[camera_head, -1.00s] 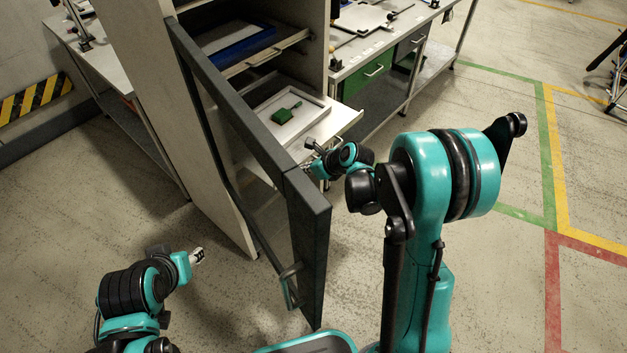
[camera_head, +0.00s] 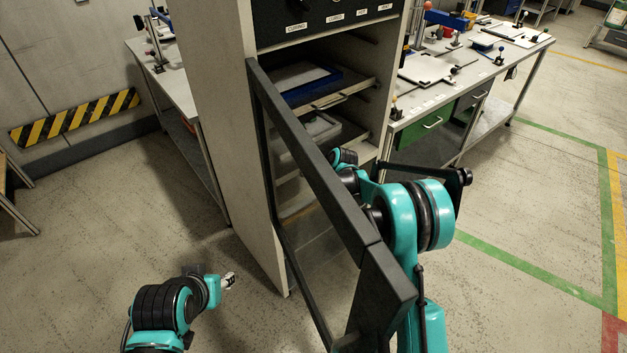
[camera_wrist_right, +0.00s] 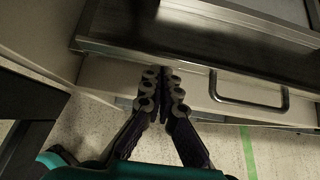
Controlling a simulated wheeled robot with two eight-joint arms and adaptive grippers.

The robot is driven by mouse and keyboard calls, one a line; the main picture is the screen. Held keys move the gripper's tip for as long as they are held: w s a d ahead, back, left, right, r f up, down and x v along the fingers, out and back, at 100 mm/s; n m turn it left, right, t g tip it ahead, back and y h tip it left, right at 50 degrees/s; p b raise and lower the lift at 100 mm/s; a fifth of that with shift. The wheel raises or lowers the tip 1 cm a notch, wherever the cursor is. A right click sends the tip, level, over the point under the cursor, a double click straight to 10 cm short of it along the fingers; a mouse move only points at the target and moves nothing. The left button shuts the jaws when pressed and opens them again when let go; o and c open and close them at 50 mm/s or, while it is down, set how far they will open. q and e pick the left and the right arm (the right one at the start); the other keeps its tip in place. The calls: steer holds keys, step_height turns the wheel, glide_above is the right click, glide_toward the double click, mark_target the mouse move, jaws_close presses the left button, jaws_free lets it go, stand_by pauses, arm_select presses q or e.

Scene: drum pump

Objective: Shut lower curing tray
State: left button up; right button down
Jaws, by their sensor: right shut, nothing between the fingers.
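The lower curing tray (camera_head: 352,139) sits inside the cabinet, below an upper tray with a blue frame (camera_head: 312,88). In the right wrist view its pale front (camera_wrist_right: 115,78) has a bar handle (camera_wrist_right: 250,103). My right gripper (camera_wrist_right: 163,75) is shut and empty, its fingertips at that front, left of the handle; contact is hard to tell. In the head view its fingers are hidden behind the open door's frame and the wrist. Whether the tray is fully in cannot be told. My left gripper (camera_head: 230,280) hangs low, away from the cabinet; its jaw state is unclear.
The dark-framed cabinet door (camera_head: 325,180) stands open between my arms, close to my right arm. Another bench (camera_head: 175,85) is at left. Open floor lies at right.

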steer(key=shift+w+a, duration=0.55)
steer(key=shift+w, duration=0.35)
steer(key=shift+r, duration=0.1)
steer(key=shift+w, duration=0.1)
steer(key=shift+r, duration=0.1)
steer(key=s+d+r+n+h, duration=0.1)
steer(key=s+d+r+n, duration=0.3)
steer(key=s+r, duration=0.4)
steer(key=s+d+r+n, duration=0.4)
steer(key=s+r, duration=0.2)
steer(key=s, duration=0.4)
steer(key=s+d+f+n+h, duration=0.1)
steer(key=s+d+n+h, duration=0.1)
steer(key=s+n, duration=0.8)
steer(key=s+d+f+n+h, duration=0.1)
steer(key=s+d+n, duration=0.3)
steer(key=s+n, duration=0.7)
steer(key=s+h, duration=0.1)
steer(key=s, duration=0.5)
steer(key=shift+d+f, duration=0.3)
steer(key=shift+d, duration=0.1)
